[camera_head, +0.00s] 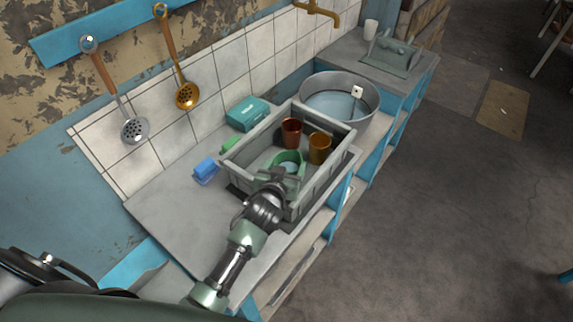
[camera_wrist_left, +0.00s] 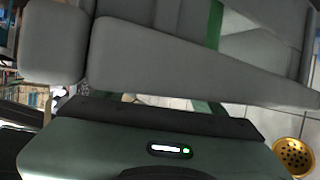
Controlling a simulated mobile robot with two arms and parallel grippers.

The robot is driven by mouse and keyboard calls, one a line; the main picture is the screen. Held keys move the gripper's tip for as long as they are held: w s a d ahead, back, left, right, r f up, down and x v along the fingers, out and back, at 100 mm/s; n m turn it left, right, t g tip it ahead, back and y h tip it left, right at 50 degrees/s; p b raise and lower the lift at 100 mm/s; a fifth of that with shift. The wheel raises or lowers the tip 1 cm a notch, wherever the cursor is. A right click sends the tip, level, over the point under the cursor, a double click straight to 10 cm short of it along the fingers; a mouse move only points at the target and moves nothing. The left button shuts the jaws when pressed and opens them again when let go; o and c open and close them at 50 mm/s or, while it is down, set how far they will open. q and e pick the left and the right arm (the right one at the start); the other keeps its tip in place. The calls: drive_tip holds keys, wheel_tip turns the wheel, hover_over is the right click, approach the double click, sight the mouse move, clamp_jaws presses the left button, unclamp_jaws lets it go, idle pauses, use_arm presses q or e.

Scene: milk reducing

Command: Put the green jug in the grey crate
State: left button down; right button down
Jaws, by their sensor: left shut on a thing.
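The green jug (camera_head: 288,156) is inside the grey crate (camera_head: 233,174), at its near end, with its open top showing. My left gripper (camera_head: 275,179) reaches over the crate's near wall and is shut on the jug at its near side. Whether the jug touches the crate floor is hidden. In the left wrist view, grey gripper parts fill most of the picture, with a thin green strip behind them. My right gripper is not in view.
A red-brown cup (camera_head: 291,132) and an orange-brown cup (camera_head: 320,148) stand in the crate's far part. A round metal basin (camera_head: 369,117) stands beyond. A blue item (camera_head: 206,171) and a teal box (camera_head: 246,113) lie left of the crate. The near-left counter (camera_head: 167,211) is clear.

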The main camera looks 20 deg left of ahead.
use_arm(q)
drive_tip(key=shift+c, duration=0.9)
unclamp_jaws()
drive_tip(key=shift+f, duration=0.1)
drive_tip(key=shift+s+r, duration=0.15)
drive_tip(key=shift+r, duration=0.1)
drive_tip(key=b+v, duration=0.1)
drive_tip(key=v, duration=1)
drive_tip(key=shift+s+b, duration=0.3)
drive_tip(key=shift+s, duration=0.1)
